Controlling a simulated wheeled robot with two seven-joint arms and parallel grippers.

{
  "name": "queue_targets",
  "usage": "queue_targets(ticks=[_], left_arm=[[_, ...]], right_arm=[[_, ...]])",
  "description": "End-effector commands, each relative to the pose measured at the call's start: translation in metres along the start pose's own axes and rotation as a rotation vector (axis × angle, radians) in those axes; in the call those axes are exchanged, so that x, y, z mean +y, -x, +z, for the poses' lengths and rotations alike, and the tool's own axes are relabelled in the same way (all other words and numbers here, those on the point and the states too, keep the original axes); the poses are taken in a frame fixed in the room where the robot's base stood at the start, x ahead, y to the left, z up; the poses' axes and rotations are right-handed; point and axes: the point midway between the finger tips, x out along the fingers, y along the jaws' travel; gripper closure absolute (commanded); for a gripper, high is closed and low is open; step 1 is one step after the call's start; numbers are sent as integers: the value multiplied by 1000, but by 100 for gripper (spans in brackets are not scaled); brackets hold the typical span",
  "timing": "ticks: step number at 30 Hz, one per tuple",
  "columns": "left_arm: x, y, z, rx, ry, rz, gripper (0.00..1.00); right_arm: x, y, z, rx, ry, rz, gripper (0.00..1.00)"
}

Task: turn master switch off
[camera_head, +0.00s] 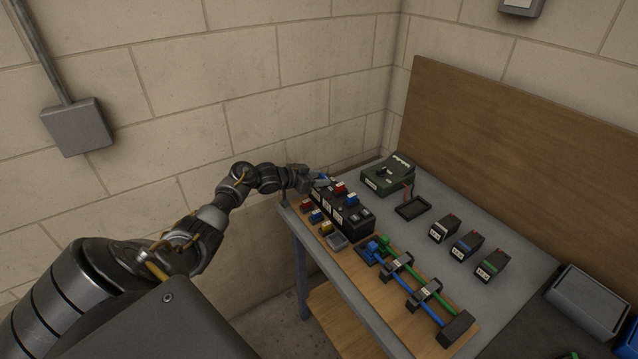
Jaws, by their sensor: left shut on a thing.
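My left arm reaches in from the left, and its gripper (318,182) is at the far left end of a long black unit (352,222) on the bench. The gripper is shut on a small part there; the fingers mostly hide it, and I cannot tell for sure that it is the master switch. The black unit carries a red block (340,188) and a blue block (351,201) on top. No switch can be clearly made out at this size. My right gripper is not in view.
A green box (376,184) with a black top stands at the back of the grey bench (437,277). A small black tray (412,208) and several black modules (466,246) lie to the right. Blue and green tubes (428,311) run along the wooden board in front.

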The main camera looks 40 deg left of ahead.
Motion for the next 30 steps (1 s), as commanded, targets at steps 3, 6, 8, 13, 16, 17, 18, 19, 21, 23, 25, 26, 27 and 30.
queue_targets(ticks=[3, 6, 8, 13, 16, 17, 18, 19, 21, 23, 25, 26, 27, 30], left_arm=[[0, 0, 0, 0, -4, 7, 83], [0, 0, 0, 0, -5, 8, 83], [0, 0, 0, 0, -5, 8, 83], [0, 0, 0, 0, -5, 8, 57], [0, 0, 0, 0, -5, 8, 44], [0, 0, 0, 0, -5, 8, 40], [0, 0, 0, 0, -5, 8, 38], [0, 0, 0, 0, -5, 7, 38], [0, 0, 0, 0, -4, 7, 38], [0, 0, 0, 0, -4, 7, 38], [0, 0, 0, 0, -4, 7, 38], [0, 0, 0, 0, -4, 7, 38], [0, 2, 0, 0, -4, 7, 38], [-1, 11, 1, 0, -5, 5, 38]], right_arm=[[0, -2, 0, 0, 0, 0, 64], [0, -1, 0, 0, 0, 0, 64], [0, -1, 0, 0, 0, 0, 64], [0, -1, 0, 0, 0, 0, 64], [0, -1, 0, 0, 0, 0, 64], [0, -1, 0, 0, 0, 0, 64], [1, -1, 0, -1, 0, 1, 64], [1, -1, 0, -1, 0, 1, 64], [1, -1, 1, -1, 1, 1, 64], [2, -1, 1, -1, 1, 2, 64], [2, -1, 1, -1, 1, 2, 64], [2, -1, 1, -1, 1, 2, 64], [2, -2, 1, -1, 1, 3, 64], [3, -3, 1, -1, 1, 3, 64]])
